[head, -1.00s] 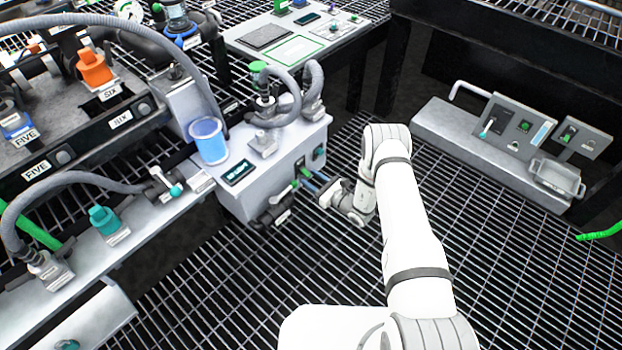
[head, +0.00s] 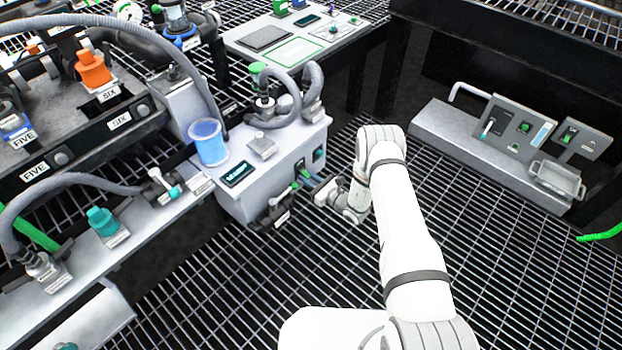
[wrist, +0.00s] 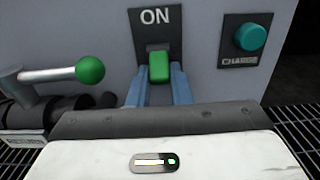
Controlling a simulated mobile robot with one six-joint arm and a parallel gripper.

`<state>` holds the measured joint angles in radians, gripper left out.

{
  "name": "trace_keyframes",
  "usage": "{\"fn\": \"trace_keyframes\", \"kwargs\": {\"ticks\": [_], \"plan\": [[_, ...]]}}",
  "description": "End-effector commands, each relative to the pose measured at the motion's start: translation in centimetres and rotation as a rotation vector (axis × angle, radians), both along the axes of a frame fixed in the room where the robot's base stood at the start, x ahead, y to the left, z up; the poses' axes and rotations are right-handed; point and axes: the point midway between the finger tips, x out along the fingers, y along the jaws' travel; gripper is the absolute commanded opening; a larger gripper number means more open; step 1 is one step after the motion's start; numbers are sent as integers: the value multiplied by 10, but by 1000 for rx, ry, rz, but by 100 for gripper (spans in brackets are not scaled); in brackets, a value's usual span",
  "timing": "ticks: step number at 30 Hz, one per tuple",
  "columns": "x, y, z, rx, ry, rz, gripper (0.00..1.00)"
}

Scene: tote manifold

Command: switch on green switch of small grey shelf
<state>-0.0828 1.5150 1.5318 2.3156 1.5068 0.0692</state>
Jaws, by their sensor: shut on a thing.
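The small grey shelf (head: 240,200) stands left of my arm in the head view. Its green switch (wrist: 159,67) sits on the front face under an "ON" plate (wrist: 155,17) in the wrist view. The green handle lies between the two blue fingers of my gripper (wrist: 159,88), which is shut on it. The handle sticks out toward the wrist camera, with a grey part of the switch above it. In the head view my gripper (head: 313,182) reaches the shelf's front face, and the switch is too small to make out clearly.
A green-knobbed lever (wrist: 89,69) is close on the left and a teal round button (wrist: 250,37) on the right. A clear blue cup (head: 209,144) and a dark display (head: 237,173) are on the shelf top. Open grating (head: 270,280) lies in front.

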Motion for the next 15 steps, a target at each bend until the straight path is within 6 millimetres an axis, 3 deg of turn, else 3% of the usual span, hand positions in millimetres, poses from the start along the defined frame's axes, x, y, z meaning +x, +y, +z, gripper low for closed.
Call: {"fn": "trace_keyframes", "kwargs": {"ticks": [1,4,15], "plan": [[0,-18,0,0,1,-5,0],[-1,-4,0,-2,3,1,0],[-1,0,10,-107,80,3,0]]}}
